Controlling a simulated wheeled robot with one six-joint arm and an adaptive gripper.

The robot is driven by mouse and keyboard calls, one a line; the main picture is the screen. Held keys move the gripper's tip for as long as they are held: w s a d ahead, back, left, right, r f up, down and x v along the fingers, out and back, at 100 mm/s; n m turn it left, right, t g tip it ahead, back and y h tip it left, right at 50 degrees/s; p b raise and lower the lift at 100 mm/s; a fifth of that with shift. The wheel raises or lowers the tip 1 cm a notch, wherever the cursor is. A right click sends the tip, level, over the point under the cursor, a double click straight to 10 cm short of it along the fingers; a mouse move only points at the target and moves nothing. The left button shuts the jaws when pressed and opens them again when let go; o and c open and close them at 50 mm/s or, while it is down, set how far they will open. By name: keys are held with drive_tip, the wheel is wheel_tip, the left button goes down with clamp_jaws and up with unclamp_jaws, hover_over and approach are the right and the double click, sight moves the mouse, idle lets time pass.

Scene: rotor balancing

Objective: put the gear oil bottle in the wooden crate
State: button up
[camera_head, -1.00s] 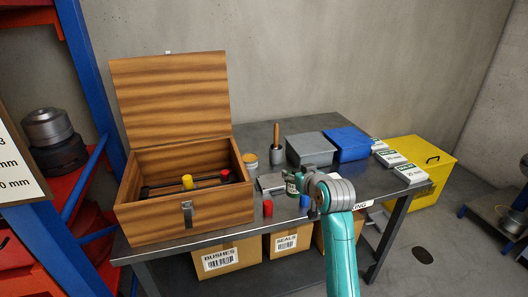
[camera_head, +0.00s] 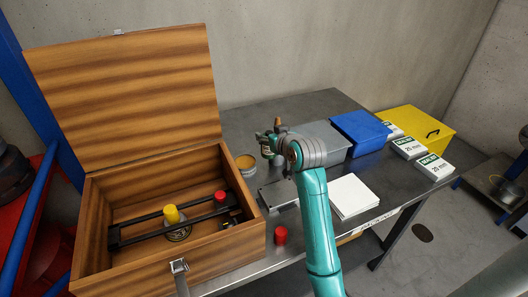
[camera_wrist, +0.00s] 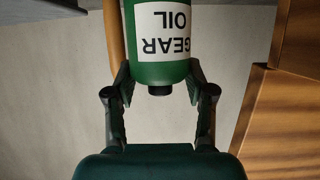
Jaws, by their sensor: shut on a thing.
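The green gear oil bottle (camera_wrist: 160,45), with its white label, is between the fingers of my gripper (camera_wrist: 160,82). My gripper is shut on it, and the label reads upside down in the wrist view. In the head view the bottle (camera_head: 263,144) is small and partly hidden by my gripper (camera_head: 268,147). It is held above the table, right of the wooden crate. The crate (camera_head: 224,247) stands open at the left with its lid up. Inside it lie a black frame, a yellow-capped thing (camera_head: 171,215) and a red-capped thing (camera_head: 221,197).
A tin (camera_head: 246,163) stands just right of the crate, and a red-capped thing (camera_head: 281,235) stands near the table's front edge. A grey box (camera_head: 322,136), a blue box (camera_head: 360,132), white boxes and a white slab (camera_head: 351,197) lie to the right. The raised lid (camera_head: 130,95) blocks the crate's back.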

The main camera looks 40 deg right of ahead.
sight(272, 158)
drive_tip(key=shift+f, duration=4.35)
drive_tip(key=shift+f, duration=0.15)
drive_tip(key=o, duration=1.3)
